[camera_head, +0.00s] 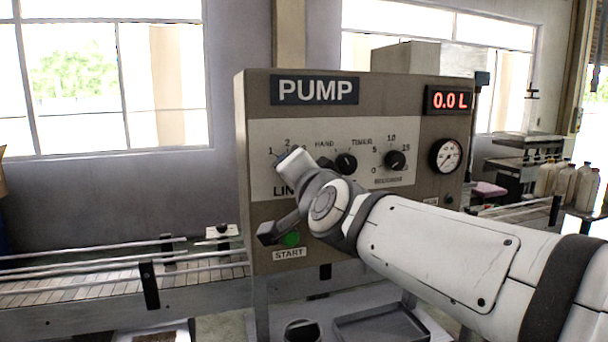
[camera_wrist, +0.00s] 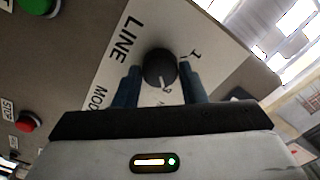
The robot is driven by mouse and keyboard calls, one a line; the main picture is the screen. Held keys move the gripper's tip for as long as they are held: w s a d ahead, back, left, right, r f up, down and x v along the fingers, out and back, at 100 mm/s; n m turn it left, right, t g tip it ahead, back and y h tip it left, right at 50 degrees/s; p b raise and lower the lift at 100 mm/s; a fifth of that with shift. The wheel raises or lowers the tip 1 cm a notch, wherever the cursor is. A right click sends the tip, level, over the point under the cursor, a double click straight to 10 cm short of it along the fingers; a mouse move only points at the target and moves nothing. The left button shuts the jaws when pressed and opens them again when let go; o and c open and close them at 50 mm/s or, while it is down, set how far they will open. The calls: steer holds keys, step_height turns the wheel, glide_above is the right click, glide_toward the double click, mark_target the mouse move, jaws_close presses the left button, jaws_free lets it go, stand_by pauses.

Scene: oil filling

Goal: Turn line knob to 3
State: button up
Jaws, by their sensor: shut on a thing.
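The LINE knob (camera_wrist: 160,67) is a round black knob on the pump's pale panel, and in the wrist view it sits between my two fingers. A white mark shows on the knob's lower side, near the numeral 2; its exact setting is hard to read. The numeral 1 is beside the right finger. My gripper, also in the wrist view (camera_wrist: 160,74), is shut on the knob.
The HAND/TIMER mode knob (camera_head: 346,163) is just right of my wrist, with another knob (camera_head: 395,160) and a gauge (camera_head: 446,155) further right. The display (camera_head: 449,100) reads 0.0 L. The green START button (camera_head: 290,239) is below my gripper. A red STOP button (camera_wrist: 26,121) shows too.

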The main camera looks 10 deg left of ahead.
steer(key=o, duration=1)
steer(key=shift+s+d, duration=0.1)
steer(key=p+v, duration=0.1)
steer(key=v, duration=0.6)
steer(key=shift+s+d+p, duration=0.1)
steer(key=shift+s+p, duration=0.15)
steer(key=shift+p, duration=0.1)
